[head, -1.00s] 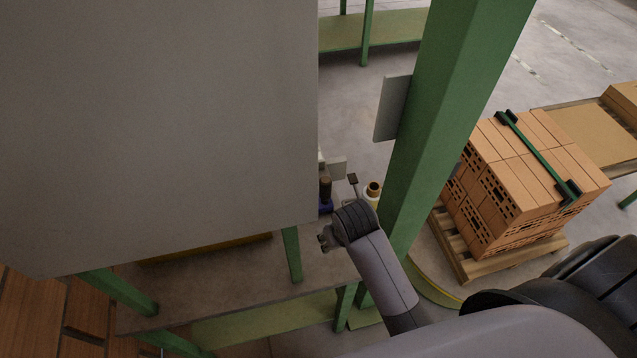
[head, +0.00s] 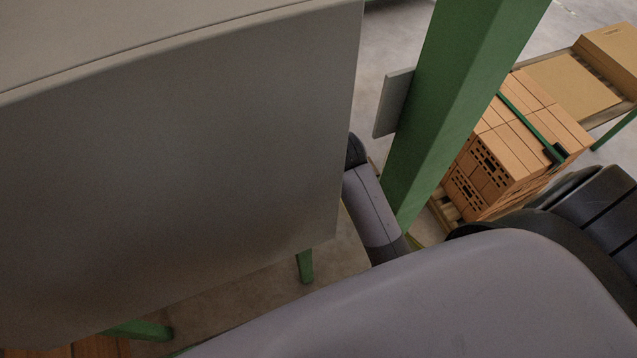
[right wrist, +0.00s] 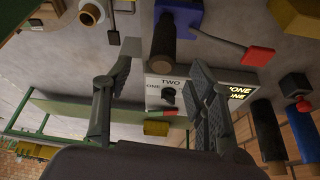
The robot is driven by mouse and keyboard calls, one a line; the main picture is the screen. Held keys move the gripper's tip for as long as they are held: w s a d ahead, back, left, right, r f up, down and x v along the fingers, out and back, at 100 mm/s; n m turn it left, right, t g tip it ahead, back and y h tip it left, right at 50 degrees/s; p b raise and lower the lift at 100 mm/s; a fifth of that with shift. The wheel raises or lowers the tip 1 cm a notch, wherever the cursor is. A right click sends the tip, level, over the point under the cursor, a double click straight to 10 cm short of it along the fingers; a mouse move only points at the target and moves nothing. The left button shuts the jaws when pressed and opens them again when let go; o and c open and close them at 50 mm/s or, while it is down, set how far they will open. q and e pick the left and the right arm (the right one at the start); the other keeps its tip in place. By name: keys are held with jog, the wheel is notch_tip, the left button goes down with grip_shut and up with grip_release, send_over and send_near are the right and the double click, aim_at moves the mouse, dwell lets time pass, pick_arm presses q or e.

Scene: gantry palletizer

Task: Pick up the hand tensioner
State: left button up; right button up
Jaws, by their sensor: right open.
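In the right wrist view, a blue tool with a black handle (right wrist: 163,42) and a thin lever ending in a red grip (right wrist: 257,56) looks like the hand tensioner. My right gripper (right wrist: 165,60) is open, with one finger either side of the black handle in the picture. The handle's end appears between the fingertips; I cannot tell how far it is from them. No contact shows. In the head view, the grey panel hides my right gripper and the tool. My left gripper is not in view.
A large grey panel (head: 190,150) and green post (head: 455,100) stand close to my right arm. Beside the tool are a tape roll (right wrist: 91,12), a yellow object (right wrist: 296,18) and blue-black handles (right wrist: 268,130). A white sign (right wrist: 158,90) lies beyond. Bricks (head: 515,150) are stacked right.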

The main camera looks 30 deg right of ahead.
jog(key=x, duration=0.3)
jog(key=shift+w+a, duration=0.1)
jog(key=shift+w, duration=0.2)
jog(key=shift+w+f, duration=0.15)
jog(key=shift+f, duration=0.3)
jog(key=shift+f+p, duration=0.2)
jog(key=shift+p, duration=0.2)
jog(key=shift+a+p+x, duration=0.2)
jog(key=shift+p+x, duration=0.45)
jog(key=shift+x, duration=1.7)
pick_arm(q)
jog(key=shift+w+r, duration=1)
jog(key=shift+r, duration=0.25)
pick_arm(e)
jog(key=shift+d, duration=0.15)
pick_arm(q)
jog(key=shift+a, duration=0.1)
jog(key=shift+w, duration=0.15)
pick_arm(e)
grip_shut()
